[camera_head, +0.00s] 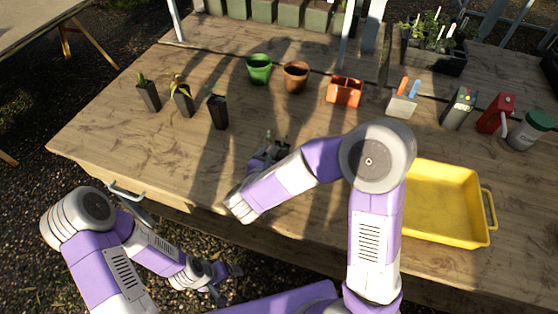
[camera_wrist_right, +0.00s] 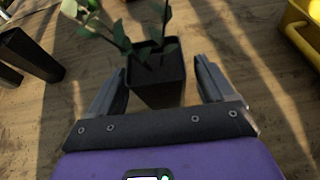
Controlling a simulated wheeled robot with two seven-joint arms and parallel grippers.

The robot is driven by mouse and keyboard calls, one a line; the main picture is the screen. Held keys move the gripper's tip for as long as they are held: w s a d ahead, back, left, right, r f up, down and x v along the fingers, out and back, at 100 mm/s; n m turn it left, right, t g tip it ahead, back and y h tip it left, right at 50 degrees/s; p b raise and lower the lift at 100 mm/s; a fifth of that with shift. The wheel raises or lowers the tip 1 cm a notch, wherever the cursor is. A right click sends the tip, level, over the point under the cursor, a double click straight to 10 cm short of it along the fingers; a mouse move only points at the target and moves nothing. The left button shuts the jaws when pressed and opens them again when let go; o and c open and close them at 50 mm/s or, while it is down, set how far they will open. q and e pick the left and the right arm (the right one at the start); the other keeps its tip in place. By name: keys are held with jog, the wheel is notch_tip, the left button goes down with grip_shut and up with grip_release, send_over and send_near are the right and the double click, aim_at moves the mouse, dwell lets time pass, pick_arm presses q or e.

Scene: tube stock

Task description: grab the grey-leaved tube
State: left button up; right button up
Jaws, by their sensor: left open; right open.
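A dark square tube (camera_wrist_right: 157,82) with broad green to grey-green leaves (camera_wrist_right: 135,35) stands on the table between the fingers of my right gripper (camera_wrist_right: 158,85). The fingers are open, one on each side, with a gap showing at the right. In the head view my right gripper (camera_head: 268,152) and its arm hide most of this tube. Three other dark tubes stand further left: one with a small green plant (camera_head: 148,95), one with drooping yellowish leaves (camera_head: 183,98) and one with little foliage showing (camera_head: 218,112). My left gripper (camera_head: 226,282) is open and empty, below the table's front edge.
A yellow tray (camera_head: 445,202) lies right of my right arm. A green pot (camera_head: 259,69), a terracotta pot (camera_head: 296,77) and an orange caddy (camera_head: 345,91) stand behind. Bare tabletop lies left of my right gripper.

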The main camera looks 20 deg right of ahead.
jog(key=shift+x, duration=1.45)
jog(key=c, duration=1.2)
jog(key=shift+o, duration=0.2)
jog(key=shift+r, duration=0.1)
